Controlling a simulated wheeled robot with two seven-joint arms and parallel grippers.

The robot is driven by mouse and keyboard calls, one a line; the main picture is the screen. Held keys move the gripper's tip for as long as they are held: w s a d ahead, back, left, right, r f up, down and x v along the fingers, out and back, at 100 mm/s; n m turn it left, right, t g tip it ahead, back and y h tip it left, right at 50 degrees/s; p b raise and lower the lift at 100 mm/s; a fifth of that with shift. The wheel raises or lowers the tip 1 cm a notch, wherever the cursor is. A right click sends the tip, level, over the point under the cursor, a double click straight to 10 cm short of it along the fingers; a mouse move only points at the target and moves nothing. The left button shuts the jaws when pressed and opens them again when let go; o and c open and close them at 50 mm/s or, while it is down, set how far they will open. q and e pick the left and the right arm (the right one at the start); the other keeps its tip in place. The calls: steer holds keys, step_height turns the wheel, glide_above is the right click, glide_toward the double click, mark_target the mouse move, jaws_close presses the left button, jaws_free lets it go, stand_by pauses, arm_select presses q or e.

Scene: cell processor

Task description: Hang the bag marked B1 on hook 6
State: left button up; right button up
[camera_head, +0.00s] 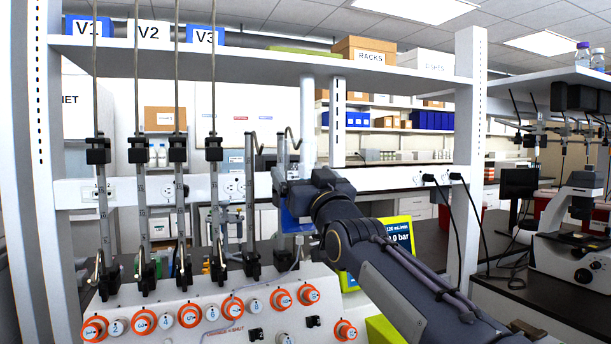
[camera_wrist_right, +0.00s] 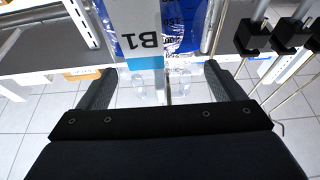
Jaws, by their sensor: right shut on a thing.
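The bag marked B1 (camera_wrist_right: 184,28) is a clear and blue pouch with a white label; the label reads upside down in the right wrist view. In the head view, a blue part of the bag (camera_head: 290,219) hangs below my right gripper (camera_head: 289,186). The right gripper (camera_wrist_right: 160,72) is shut on the bag, with one finger at each side of it. It is raised beside the right-hand hooked poles (camera_head: 253,146) above the cell processor (camera_head: 190,316). I cannot read any hook number, so I cannot tell which is hook 6. My left gripper is not in view.
Several tall poles with black clamps (camera_head: 178,150) stand left of the right gripper. A shelf (camera_head: 260,62) crosses above. A yellow-green display (camera_head: 397,236) stands behind my right arm. A microscope (camera_head: 570,235) is at the far right.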

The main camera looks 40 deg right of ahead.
steer(key=shift+f+b, duration=0.2)
steer(key=shift+b, duration=0.1)
stand_by(0.4)
steer(key=o, duration=1.4)
steer(key=shift+o, duration=0.2)
steer(key=shift+f, duration=0.1)
steer(key=shift+s+a+f+b, duration=0.15)
steer(key=shift+s+f+b, duration=0.1)
steer(key=shift+s+b, duration=0.35)
steer(key=b+v, duration=0.5)
steer(key=shift+s+a, duration=0.15)
steer(key=shift+s, duration=0.2)
